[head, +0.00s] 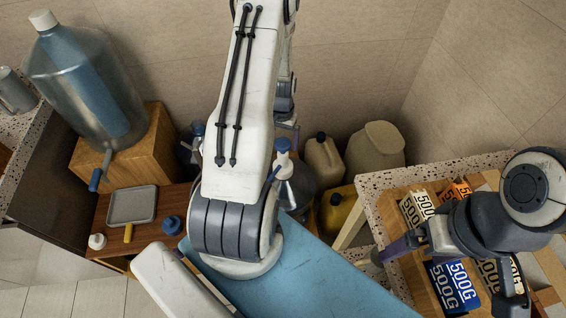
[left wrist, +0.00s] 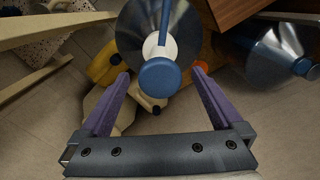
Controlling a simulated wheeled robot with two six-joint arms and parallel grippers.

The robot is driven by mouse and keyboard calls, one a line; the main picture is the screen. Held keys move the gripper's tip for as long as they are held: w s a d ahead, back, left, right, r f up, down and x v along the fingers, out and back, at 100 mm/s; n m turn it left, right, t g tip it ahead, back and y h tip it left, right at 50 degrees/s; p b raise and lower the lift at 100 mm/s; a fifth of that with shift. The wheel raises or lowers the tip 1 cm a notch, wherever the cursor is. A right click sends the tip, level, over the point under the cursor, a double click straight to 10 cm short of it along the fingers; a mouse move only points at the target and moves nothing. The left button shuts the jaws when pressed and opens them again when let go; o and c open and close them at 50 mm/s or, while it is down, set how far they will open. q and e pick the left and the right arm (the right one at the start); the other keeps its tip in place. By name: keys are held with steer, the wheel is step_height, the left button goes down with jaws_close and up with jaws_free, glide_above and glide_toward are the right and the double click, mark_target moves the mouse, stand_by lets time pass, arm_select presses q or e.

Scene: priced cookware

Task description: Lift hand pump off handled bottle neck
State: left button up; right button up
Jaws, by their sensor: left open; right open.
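The hand pump (head: 283,146) has a blue top and a white collar, and sits on the neck of a clear bottle (head: 298,188) behind my left arm. In the left wrist view the pump's round blue top (left wrist: 159,77) shows from above, with the bottle's shoulder (left wrist: 128,35) beyond it. My left gripper (left wrist: 160,73) is open, its purple fingers on either side of the blue top with gaps. The bottle's handle is not clear. My left gripper is mostly hidden by the arm in the head view. My right gripper (head: 392,250) is open over the right-hand table, far from the pump.
A large jug (head: 75,80) stands on a wooden block at left. A tray (head: 132,205) and blue cap (head: 172,225) lie on the brown shelf. Beige (head: 374,150) and yellow (head: 337,214) containers stand right of the bottle.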

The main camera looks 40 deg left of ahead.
arm_select(q)
step_height(320, 180, down, 5)
steer(key=shift+w+f+p, duration=0.1)
steer(key=shift+w+p, duration=0.05)
steer(key=shift+p, duration=0.8)
steer(key=shift+f, duration=0.35)
jaws_close()
